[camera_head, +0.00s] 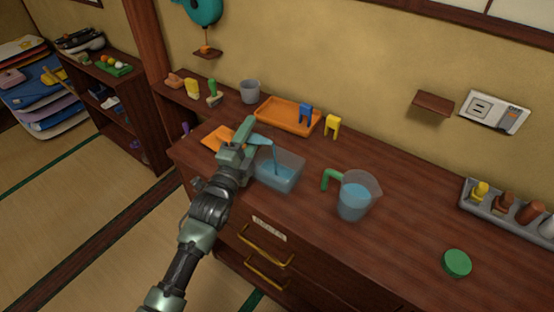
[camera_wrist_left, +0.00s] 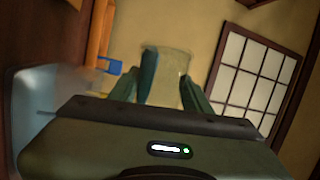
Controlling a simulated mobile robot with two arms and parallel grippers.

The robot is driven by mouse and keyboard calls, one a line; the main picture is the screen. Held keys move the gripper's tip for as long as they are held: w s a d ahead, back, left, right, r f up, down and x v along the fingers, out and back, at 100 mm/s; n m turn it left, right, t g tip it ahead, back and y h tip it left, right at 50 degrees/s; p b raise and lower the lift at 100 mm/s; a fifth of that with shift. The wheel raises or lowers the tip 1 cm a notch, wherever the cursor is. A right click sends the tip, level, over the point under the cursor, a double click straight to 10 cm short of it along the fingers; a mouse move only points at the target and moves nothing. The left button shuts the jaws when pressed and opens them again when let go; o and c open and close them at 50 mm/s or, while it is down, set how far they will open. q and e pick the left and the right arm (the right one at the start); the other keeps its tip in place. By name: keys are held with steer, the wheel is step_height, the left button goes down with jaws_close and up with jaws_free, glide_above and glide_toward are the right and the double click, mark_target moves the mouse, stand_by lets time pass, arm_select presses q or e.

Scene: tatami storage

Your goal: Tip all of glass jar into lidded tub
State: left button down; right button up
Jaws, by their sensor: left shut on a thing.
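My left gripper (camera_head: 250,140) is shut on the glass jar (camera_wrist_left: 172,65), a clear vessel seen between the fingers in the left wrist view. In the head view the jar is mostly hidden by the gripper, and some blue shows at its tilted mouth (camera_head: 263,141). A thin blue stream (camera_head: 275,158) falls from it into the clear rectangular tub (camera_head: 292,182). The tub stands open on the wooden counter with blue liquid in it. It also shows blurred in the left wrist view (camera_wrist_left: 35,100). My right gripper is out of view.
A clear jug (camera_head: 368,187) with a green handle and blue liquid stands right of the tub. A round green lid (camera_head: 457,263) lies front right. An orange tray (camera_head: 280,117) and small clamps are behind. A grey rack (camera_head: 480,207) is far right. Counter between jug and lid is clear.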

arm_select(q)
steer(key=shift+d+f+m, duration=0.1)
steer(key=shift+f+m, duration=0.1)
steer(key=shift+m, duration=0.5)
steer(key=shift+s+d+r+m+h, duration=0.15)
steer(key=shift+r+m+h, duration=0.2)
steer(key=shift+m, duration=0.55)
stand_by(0.6)
